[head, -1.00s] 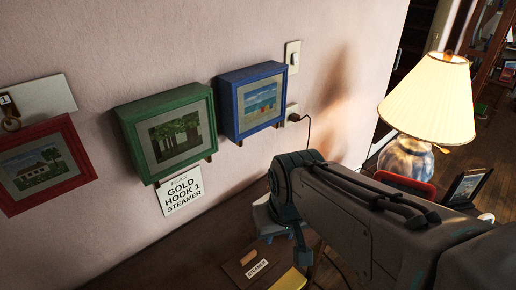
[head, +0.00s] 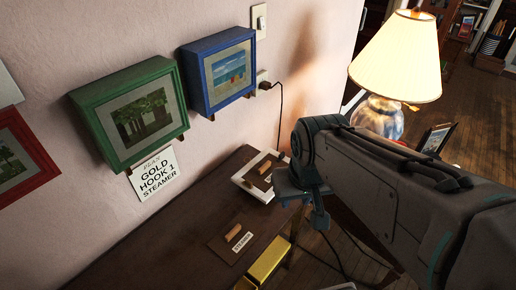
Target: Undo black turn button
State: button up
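I cannot make out a black turn button in the head view. A white-rimmed frame (head: 243,181) lies on the dark wooden table top by the wall, with a brown panel and a small tan piece inside it. My gripper (head: 320,221) hangs from the arm's end just right of this frame. It appears apart from the frame. Its fingers are small and dark, and I cannot tell whether they are open or shut. My arm's end covers the frame's right edge. Nearer, a brown panel (head: 219,248) carries a tan piece and a label reading STEAMER.
Green (head: 85,106) and blue (head: 191,79) box frames hang on the wall; a red one (head: 40,157) is cut off. A yellow box (head: 268,262) sits at the table's front edge. A lit lamp (head: 397,65) stands behind my arm.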

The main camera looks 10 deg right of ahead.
aim_at(282, 156)
jog(key=u, duration=0.1)
jog(key=k, duration=0.95)
jog(key=z, duration=0.65)
jog(key=i, duration=1.2)
jog(key=u, duration=0.7)
